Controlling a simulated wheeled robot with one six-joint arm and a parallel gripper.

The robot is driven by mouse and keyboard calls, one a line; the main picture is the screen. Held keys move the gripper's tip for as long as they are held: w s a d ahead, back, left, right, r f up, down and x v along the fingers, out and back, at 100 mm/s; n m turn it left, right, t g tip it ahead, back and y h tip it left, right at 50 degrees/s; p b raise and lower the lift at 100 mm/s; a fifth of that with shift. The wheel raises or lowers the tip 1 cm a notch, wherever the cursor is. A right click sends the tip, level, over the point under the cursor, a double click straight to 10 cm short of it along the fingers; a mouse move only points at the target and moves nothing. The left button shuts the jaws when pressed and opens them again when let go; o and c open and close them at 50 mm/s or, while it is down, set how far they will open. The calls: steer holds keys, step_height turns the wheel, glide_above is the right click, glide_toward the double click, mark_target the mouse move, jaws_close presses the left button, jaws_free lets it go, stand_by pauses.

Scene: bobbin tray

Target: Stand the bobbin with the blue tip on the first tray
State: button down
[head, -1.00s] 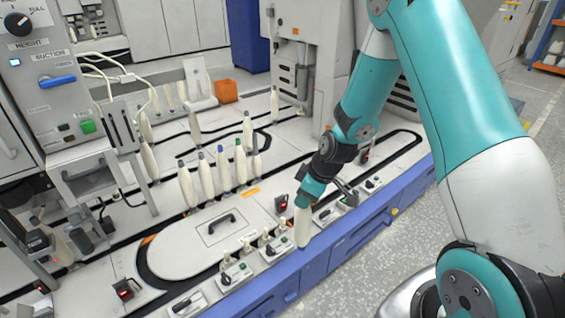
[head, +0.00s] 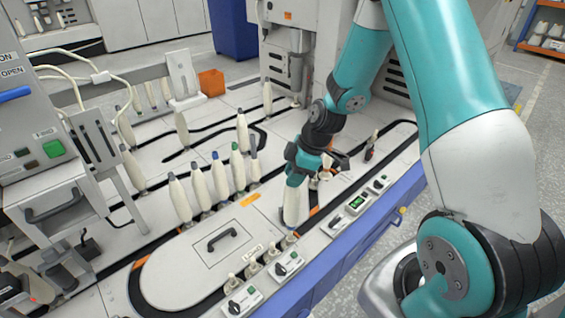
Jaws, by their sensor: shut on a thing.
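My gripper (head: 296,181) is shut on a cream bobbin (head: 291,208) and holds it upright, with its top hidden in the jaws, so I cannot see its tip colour. Its lower end is at the right end of a line of small pegged trays (head: 252,270) along the front track. A small bluish patch shows at its foot; I cannot tell whether it touches a tray. Another bobbin with a blue tip (head: 221,178) stands in a row of several bobbins left of my gripper, beside a green-tipped bobbin (head: 238,168) and grey-tipped ones.
A light cover plate with a black handle (head: 224,239) lies left of the held bobbin. Switch boxes (head: 288,264) line the front edge by the blue rail. A dark-tipped item (head: 371,146) stands to the right. An orange bin (head: 211,82) is at the back.

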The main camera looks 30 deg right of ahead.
mark_target(292, 191)
steer(key=shift+w+f, duration=0.25)
steer(key=shift+w, duration=0.05)
step_height(292, 191, down, 5)
steer(key=b, duration=0.5)
steer(key=shift+f, duration=0.7)
stand_by(1.2)
steer(key=c, duration=1.1)
jaws_free()
steer(key=p+v, duration=0.8)
steer(key=v, duration=0.3)
steer(key=shift+d, duration=0.1)
